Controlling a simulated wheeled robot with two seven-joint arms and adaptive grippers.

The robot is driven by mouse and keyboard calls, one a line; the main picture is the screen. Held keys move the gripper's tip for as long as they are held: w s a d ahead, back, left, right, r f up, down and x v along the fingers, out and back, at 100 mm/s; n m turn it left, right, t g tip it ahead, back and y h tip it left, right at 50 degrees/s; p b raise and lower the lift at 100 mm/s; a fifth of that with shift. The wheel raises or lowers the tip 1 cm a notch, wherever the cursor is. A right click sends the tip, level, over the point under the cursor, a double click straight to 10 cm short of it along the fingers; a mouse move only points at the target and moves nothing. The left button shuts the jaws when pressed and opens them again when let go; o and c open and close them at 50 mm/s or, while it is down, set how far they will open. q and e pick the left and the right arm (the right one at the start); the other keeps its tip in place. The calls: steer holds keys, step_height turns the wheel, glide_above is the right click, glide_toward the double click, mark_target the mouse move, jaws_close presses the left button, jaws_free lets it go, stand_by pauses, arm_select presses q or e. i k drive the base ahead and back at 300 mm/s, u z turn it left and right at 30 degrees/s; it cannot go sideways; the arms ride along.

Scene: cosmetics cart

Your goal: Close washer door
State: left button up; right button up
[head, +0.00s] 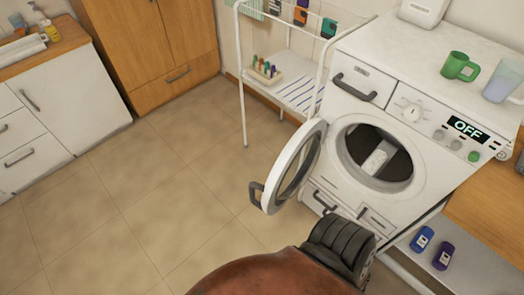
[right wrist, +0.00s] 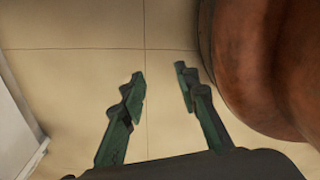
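The washer (head: 425,125) is a white front-loader at the right of the head view. Its round door (head: 283,172) stands open, swung out to the left of the dark opening. A grey handle (head: 256,194) sits on the door's outer edge. A pale object (head: 377,160) lies inside the drum. My right gripper (right wrist: 160,90) shows only in the right wrist view. Its two green fingers are apart with bare floor between them, and they hold nothing. The door is not recognisable in that view. My left gripper is in neither view.
A white wire rack (head: 243,80) stands left of the washer. A green mug (head: 458,67) is on the washer top. Two bottles (head: 422,240) (head: 443,256) are on a low shelf at right. The tiled floor (head: 150,190) left of the door is clear.

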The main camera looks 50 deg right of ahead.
mark_target(317, 129)
steer(key=i, duration=1.95)
steer(key=z, duration=3.8)
steer(key=i, duration=0.5)
steer(key=z, duration=0.15)
steer(key=k, duration=1)
steer(key=u, duration=0.55)
